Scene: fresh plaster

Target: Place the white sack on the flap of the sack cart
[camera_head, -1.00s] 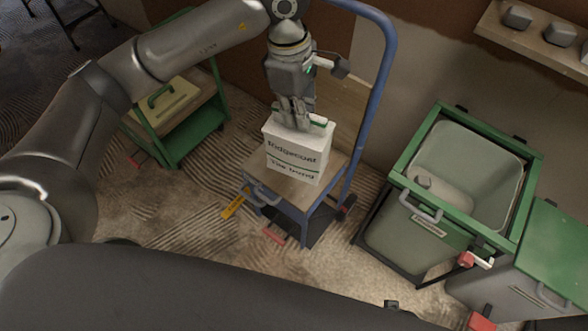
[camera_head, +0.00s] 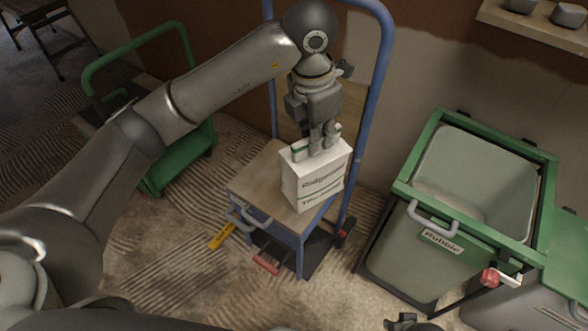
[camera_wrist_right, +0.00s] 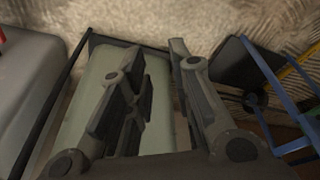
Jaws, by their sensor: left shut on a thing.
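The white sack (camera_head: 318,181), box-like with green stripes and print, hangs upright below my left gripper (camera_head: 323,142) in the head view. The gripper's fingers are shut on its top. The blue sack cart (camera_head: 375,90) has a wooden flap (camera_head: 258,190). The sack is over the right part of this flap, turned a little to it. I cannot tell whether the sack's bottom touches the flap; its lower right corner appears near the flap's right edge. In the right wrist view, my right gripper (camera_wrist_right: 155,65) has its fingers apart with nothing between them.
A green-framed bin (camera_head: 430,255) labelled "Rubble" stands right of the cart, with a green-lidded bin (camera_head: 565,255) beside it. A green trolley (camera_head: 185,150) stands behind left. A wall shelf (camera_head: 535,30) is at top right. Ridged floor (camera_head: 165,255) lies open at front left.

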